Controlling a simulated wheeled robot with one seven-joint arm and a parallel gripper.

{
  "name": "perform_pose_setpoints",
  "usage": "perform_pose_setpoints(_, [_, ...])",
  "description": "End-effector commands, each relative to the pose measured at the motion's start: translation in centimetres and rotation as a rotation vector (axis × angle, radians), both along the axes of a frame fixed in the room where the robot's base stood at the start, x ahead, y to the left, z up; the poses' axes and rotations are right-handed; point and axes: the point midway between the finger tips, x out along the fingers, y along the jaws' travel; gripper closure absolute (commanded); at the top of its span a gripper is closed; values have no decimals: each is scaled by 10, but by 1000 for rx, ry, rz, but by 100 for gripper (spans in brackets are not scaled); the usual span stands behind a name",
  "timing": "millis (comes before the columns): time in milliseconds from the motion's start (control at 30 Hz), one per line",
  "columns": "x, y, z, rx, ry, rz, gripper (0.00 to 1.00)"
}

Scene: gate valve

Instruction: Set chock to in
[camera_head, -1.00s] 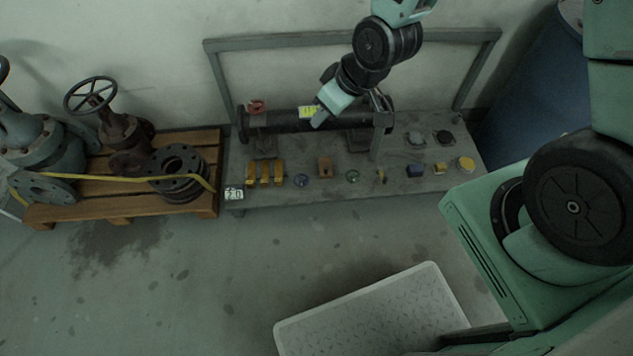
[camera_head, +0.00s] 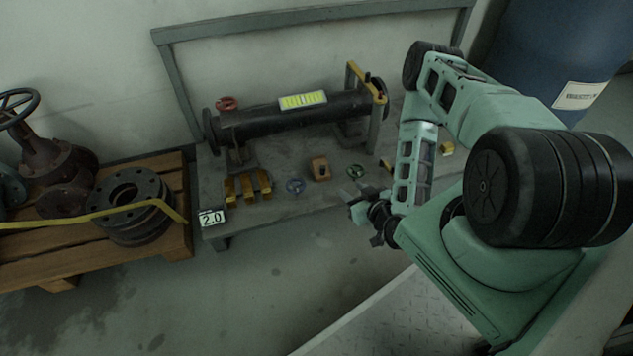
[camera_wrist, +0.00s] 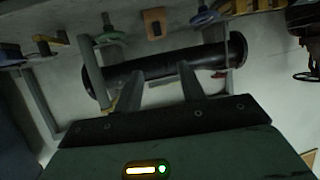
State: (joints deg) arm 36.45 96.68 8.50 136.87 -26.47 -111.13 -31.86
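An orange-brown block with a dark notch (camera_head: 320,168), which looks like the chock, sits on the grey bench (camera_head: 268,208) between a blue handwheel (camera_head: 295,186) and a green handwheel (camera_head: 355,171). The block also shows in the wrist view (camera_wrist: 154,22), near the top edge. My gripper (camera_head: 364,216) is in front of the bench, to the right of and nearer than the block, and apart from it. In the wrist view its two fingers (camera_wrist: 157,86) are spread with nothing held between them. The black pipe (camera_wrist: 165,68) shows behind them.
The black pipe (camera_head: 260,122) lies on supports, with a red handwheel (camera_head: 227,103) at left and a yellow lever (camera_head: 366,82) at right. A pallet (camera_head: 170,240) with valve parts is farther left. My arm hides the bench's right part.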

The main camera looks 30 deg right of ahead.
Motion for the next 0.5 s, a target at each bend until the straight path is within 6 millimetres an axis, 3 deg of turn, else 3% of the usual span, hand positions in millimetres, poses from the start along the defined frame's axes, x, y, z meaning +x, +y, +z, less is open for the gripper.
perform_pose_setpoints(167, [3, -3, -8, -3, -15, -19, 60])
perform_pose_setpoints(500, [61, -11, -34, -4, -16, -19, 60])
